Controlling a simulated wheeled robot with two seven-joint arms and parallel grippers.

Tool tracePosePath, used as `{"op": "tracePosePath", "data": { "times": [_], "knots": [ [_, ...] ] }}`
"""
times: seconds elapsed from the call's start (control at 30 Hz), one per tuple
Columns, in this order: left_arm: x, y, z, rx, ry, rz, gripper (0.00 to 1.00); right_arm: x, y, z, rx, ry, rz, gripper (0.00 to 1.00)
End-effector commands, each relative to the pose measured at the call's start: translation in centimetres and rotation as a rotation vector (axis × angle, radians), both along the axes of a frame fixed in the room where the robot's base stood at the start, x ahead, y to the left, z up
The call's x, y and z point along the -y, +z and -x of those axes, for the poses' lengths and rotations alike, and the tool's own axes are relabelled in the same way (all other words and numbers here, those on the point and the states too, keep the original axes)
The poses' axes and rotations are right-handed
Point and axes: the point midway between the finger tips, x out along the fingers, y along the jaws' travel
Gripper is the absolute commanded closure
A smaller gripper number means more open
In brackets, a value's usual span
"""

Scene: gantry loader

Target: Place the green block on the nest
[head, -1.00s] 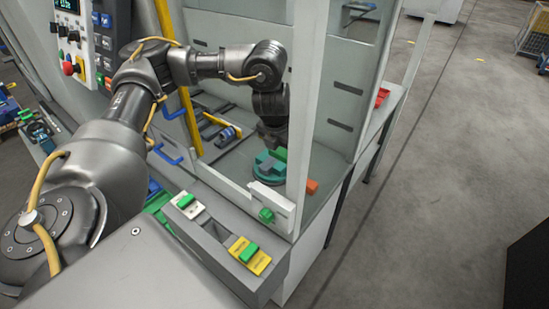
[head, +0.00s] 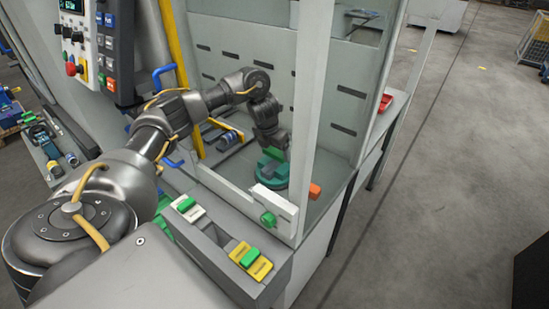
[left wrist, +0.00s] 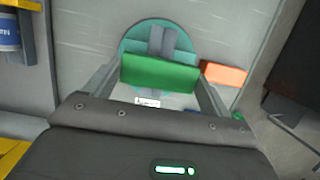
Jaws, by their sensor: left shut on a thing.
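The green block (head: 275,153) is in my left gripper (head: 270,146), inside the machine's enclosure. In the left wrist view the green block (left wrist: 160,73) spans the space between the two fingers of the left gripper (left wrist: 158,80), which are shut on it. The nest is a round teal fixture (head: 270,176) on the enclosure floor, with raised teal parts and a grey slot. In the left wrist view the nest (left wrist: 133,42) lies just beyond the block, partly hidden by it. I cannot tell whether block and nest touch. My right gripper is not in view.
An orange block (head: 315,190) lies right of the nest. A pale upright post (head: 307,100) stands close to the arm's right. A white bracket with a green knob (head: 268,218) is in front. Green pieces sit on white (head: 186,204) and yellow (head: 249,256) labelled plates on the front ledge.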

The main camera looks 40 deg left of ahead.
Motion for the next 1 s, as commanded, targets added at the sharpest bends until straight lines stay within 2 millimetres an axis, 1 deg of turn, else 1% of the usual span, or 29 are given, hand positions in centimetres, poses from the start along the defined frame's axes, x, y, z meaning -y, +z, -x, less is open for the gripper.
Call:
{"op": "tracePosePath", "data": {
  "times": [0.03,0.2,0.3,0.53,0.67,0.7,0.8,0.83,1.0],
  "knots": [
    [-0.1,-1.0,0.0,-0.006,0.003,0.002,0.41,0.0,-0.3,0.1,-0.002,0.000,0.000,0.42],
    [-0.1,-2.9,0.0,-0.004,0.003,0.002,0.41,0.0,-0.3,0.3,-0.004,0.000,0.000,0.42],
    [0.0,-3.2,0.0,-0.002,0.002,0.002,0.41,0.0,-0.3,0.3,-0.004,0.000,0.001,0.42],
    [-0.1,-3.2,0.0,-0.001,0.001,0.000,0.41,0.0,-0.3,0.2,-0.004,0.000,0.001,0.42],
    [-0.1,-3.7,0.0,-0.002,0.001,0.000,0.41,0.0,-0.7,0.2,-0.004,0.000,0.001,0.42],
    [-0.1,-3.6,0.0,-0.002,0.001,0.000,0.14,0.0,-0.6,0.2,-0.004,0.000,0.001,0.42],
    [-0.1,-3.6,0.0,-0.002,0.002,0.001,0.01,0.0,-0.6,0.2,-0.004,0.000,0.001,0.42],
    [-0.1,-3.6,0.0,-0.002,0.002,0.001,0.00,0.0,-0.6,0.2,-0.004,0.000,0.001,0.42],
    [-0.1,-3.6,0.0,-0.002,0.002,0.001,0.00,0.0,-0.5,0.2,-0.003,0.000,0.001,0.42]
  ]
}}
